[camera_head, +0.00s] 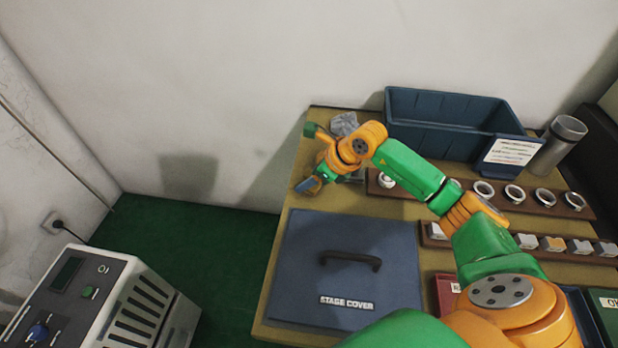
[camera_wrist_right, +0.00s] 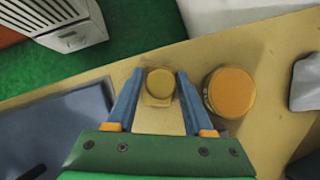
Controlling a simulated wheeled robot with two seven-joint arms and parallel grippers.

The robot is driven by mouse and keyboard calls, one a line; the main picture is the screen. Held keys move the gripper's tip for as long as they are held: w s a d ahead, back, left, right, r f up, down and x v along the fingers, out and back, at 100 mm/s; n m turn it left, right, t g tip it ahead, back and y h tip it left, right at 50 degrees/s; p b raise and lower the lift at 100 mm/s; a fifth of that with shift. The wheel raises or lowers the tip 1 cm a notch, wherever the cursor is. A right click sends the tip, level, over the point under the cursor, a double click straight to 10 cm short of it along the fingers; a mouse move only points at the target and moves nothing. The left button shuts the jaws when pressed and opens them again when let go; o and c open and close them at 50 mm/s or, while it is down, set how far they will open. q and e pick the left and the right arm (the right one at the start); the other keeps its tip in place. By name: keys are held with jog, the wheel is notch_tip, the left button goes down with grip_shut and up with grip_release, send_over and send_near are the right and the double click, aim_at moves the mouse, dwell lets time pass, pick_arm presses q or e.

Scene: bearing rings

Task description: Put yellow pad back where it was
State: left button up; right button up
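My right gripper (camera_head: 312,184) is over the table near its left edge, just beyond the stage cover. In the right wrist view its two blue fingers (camera_wrist_right: 160,76) stand apart on either side of a small yellow piece (camera_wrist_right: 158,84) with a round top and a squarish base. A narrow gap shows on the piece's right side; I cannot tell whether the left finger touches it. The piece is hidden in the head view. A yellow-faced block (camera_head: 552,243) sits among grey blocks in the right-hand rack. My left gripper is out of view.
A round orange-topped object (camera_wrist_right: 230,92) stands close beside the right finger. The stage cover (camera_head: 300,270) with its black handle lies in front. Grey crumpled material (camera_head: 344,123) lies near the back edge.

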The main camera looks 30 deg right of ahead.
jog(key=shift+o, duration=1.1)
jog(key=shift+r, duration=0.3)
jog(key=v, duration=1.1)
jog(key=shift+s+r, duration=0.25)
jog(key=shift+r, duration=0.05)
